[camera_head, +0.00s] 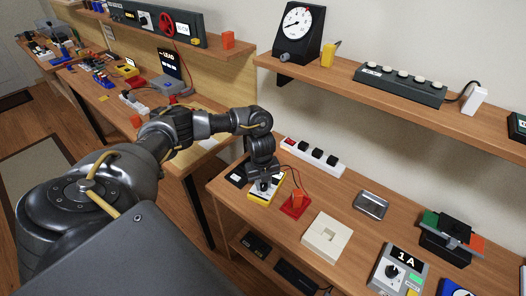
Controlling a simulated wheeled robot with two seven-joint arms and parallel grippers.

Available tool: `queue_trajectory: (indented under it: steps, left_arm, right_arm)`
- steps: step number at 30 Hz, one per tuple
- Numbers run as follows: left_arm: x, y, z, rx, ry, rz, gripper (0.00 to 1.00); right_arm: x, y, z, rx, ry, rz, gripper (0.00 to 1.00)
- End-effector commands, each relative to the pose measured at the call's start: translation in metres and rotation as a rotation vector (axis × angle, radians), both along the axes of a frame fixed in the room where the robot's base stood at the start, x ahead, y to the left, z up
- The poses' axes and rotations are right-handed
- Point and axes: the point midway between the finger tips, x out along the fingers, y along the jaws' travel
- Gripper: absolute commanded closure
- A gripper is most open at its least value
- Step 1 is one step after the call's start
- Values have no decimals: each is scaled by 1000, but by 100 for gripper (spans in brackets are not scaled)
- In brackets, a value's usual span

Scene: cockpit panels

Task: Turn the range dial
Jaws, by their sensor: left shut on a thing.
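A yellow-edged multimeter-like device (254,196) lies on the near workbench, left of the red block. My left gripper (263,184) reaches down onto its face from above. The gripper is shut on the range dial, which is mostly hidden behind the fingers, so its pointer position cannot be read. My right gripper is not in view.
A power strip (314,156) lies behind the device. A red base with an orange block (296,204) sits close on its right, with a wire. A white switch plate (327,237) and a grey 1A dial box (398,271) are farther right. A shelf (345,88) hangs above.

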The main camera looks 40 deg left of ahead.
Motion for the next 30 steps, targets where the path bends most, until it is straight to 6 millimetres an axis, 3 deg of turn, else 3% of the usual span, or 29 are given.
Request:
queue_trajectory:
  steps: [12,29,30]
  left_arm:
    - [0,0,0,-2,0,-185,97]
    - [1,0,0,-1,-1,-211,97]
    - [1,0,0,-1,-1,-211,70]
  right_arm:
    - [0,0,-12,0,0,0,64]
    - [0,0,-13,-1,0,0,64]
    - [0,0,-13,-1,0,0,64]
